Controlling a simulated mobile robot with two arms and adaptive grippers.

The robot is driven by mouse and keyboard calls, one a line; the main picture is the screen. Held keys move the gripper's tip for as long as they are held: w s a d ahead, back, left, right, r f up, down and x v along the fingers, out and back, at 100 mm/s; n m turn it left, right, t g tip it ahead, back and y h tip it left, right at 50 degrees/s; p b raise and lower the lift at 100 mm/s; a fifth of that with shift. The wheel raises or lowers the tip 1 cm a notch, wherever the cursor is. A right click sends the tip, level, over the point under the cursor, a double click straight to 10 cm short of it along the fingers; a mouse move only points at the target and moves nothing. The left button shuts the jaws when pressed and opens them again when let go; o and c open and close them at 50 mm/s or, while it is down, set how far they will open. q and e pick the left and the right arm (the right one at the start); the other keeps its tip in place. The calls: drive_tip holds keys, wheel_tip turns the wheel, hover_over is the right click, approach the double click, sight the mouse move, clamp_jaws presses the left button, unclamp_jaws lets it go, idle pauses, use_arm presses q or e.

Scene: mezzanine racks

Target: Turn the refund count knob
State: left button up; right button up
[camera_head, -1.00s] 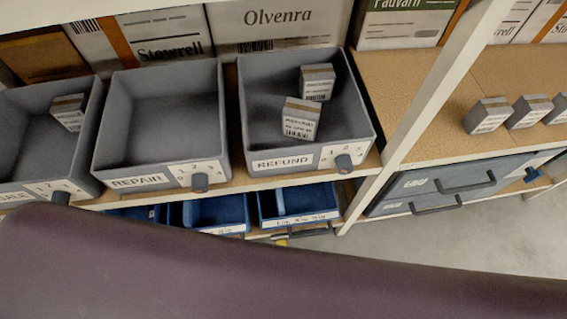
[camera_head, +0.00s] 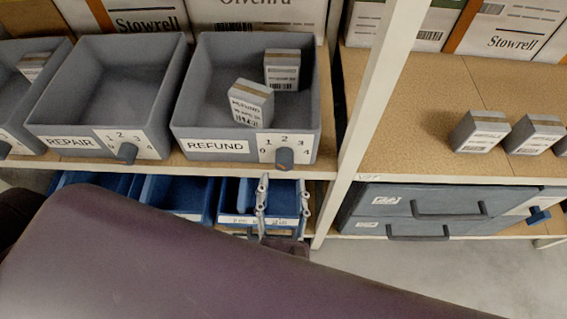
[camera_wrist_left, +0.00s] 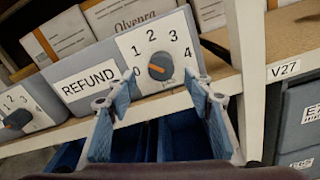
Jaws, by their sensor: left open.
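The REFUND bin (camera_head: 190,120) is grey and stands on the shelf with two small boxes in it. Its count knob (camera_head: 285,158) is a dark round knob on a white plate numbered 0 to 4 on the bin's front. In the left wrist view the knob (camera_wrist_left: 160,66) shows an orange mark lying roughly crosswise; the exact number it points to is hard to tell. My left gripper (camera_head: 283,182) is open and empty just below and in front of the knob. In the left wrist view its fingertips (camera_wrist_left: 160,85) spread to either side below the knob, apart from it. My right gripper is out of view.
The REPAIR bin (camera_head: 45,125) with a similar knob (camera_head: 127,152) stands to the left. Blue bins (camera_head: 175,198) sit on the lower shelf behind my gripper. A white rack post (camera_head: 375,100) rises right of the REFUND bin. Grey drawers (camera_head: 440,205) lie beyond it.

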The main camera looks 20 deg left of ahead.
sight(284, 168)
use_arm(q)
drive_tip(key=p+x, duration=0.1)
drive_tip(key=x, duration=0.5)
drive_tip(key=shift+d, duration=0.1)
drive_tip(key=c, duration=1.2)
